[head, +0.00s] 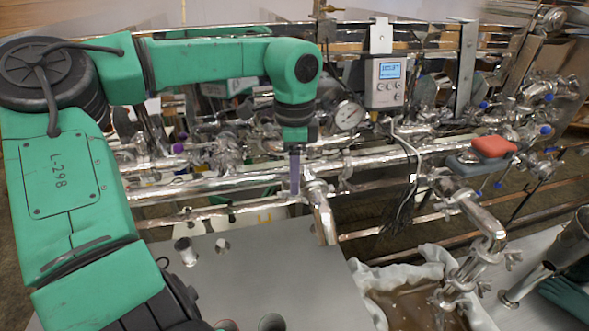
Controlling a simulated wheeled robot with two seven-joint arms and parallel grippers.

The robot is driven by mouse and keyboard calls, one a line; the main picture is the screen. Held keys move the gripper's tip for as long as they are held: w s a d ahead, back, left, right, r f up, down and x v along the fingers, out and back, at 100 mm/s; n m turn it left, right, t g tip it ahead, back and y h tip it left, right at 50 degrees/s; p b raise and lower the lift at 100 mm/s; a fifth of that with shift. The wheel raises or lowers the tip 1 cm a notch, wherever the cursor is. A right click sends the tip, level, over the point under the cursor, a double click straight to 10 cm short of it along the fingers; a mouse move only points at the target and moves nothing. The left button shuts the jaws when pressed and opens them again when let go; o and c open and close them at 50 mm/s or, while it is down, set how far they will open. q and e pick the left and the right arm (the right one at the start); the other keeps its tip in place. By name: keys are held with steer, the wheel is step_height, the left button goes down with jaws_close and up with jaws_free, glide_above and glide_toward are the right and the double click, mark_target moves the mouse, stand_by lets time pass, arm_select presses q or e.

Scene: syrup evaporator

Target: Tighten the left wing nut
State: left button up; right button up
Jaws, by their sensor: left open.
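My left gripper (295,178) points down at the steel pipework in the middle of the head view. It is open, seen nearly edge-on, so the gap between its fingers is hard to see. Its fingertips are beside the top of a bent steel pipe (322,210) and look close to it; I cannot tell whether they touch. I cannot make out a wing nut at this pipe; the gripper may hide it. Wing nuts show on the right-hand elbow pipe (485,225): one (513,257) on its right side and another (484,287) lower down. My right gripper is not in view.
A grey controller (386,82) with a lit display and a round gauge (348,115) stand behind the pipes. A cloth-lined container (395,279) is below. The grey metal top (262,262) is largely clear.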

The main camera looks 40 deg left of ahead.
arm_select(q)
steer(key=shift+s, duration=0.2)
steer(key=c, duration=0.4)
steer(key=shift+w, duration=0.15)
jaws_close()
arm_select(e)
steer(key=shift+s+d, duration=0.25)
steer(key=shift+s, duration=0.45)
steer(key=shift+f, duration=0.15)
arm_select(q)
steer(key=shift+f+m+b, duration=0.1)
steer(key=shift+m+b, duration=1)
steer(key=shift+m, duration=0.3)
steer(key=m+b, duration=0.1)
steer(key=m, duration=0.2)
steer(key=shift+m, duration=0.3)
steer(key=m, duration=0.4)
steer(key=shift+b, duration=0.4)
steer(key=shift+m, duration=2.1)
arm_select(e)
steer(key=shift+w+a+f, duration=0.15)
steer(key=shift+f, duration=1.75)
